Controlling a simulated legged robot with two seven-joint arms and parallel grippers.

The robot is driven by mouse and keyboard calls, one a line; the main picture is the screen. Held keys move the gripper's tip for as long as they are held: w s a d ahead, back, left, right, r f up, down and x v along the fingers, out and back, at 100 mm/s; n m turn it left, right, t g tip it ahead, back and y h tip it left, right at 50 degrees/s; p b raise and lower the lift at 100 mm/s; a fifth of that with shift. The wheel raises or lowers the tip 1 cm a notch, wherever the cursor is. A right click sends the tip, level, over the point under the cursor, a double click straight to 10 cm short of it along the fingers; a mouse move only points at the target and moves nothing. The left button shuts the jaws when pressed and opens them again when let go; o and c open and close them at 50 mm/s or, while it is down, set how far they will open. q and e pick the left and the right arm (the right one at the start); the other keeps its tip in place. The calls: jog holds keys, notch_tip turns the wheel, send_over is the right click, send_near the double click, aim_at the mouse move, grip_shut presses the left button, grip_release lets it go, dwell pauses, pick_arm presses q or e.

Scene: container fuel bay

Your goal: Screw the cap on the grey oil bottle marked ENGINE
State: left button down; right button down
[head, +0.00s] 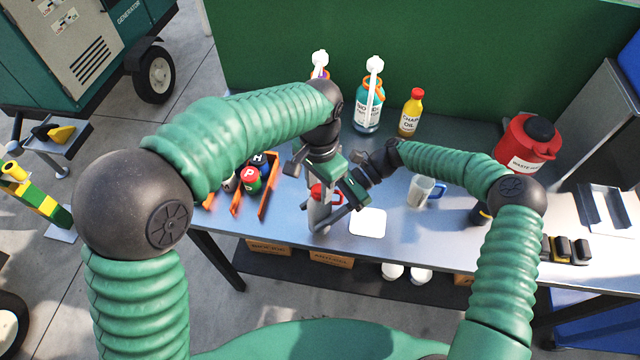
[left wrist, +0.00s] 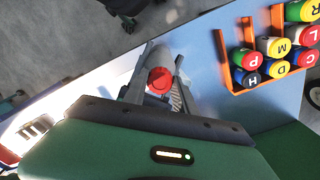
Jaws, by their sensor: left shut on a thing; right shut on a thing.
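The grey oil bottle (head: 318,214) stands upright near the front edge of the workbench; I cannot read its label. A red cap (head: 317,191) is at its top, under my left gripper. My left gripper (head: 319,188) points down from above and is shut on the cap. In the left wrist view the red cap (left wrist: 160,80) sits between the fingers, with the grey bottle (left wrist: 152,62) beyond it. My right gripper (head: 324,210) comes in from the right and is shut on the bottle's body. How far the cap is seated on the neck is hidden.
An orange rack (head: 266,190) of several small coloured-lid containers is left of the bottle. A white square (head: 368,222) and a clear jug (head: 422,190) lie to the right. Pump bottles (head: 368,105) and a yellow oil bottle (head: 411,112) stand behind. A red waste can (head: 522,150) is far right.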

pick_arm(q)
jog(key=m, duration=0.6)
jog(key=shift+w+m, duration=0.2)
jog(key=shift+m, duration=0.2)
jog(key=m, duration=0.3)
jog(key=shift+m, duration=0.3)
jog(key=m, duration=1)
jog(key=shift+w, duration=0.1)
jog(key=m, duration=0.6)
jog(key=shift+d, duration=0.1)
jog(key=m, duration=0.8)
jog(key=shift+d+f, duration=0.1)
jog(key=shift+f, duration=0.1)
jog(key=c, duration=1)
grip_release()
jog(key=shift+s, duration=0.3)
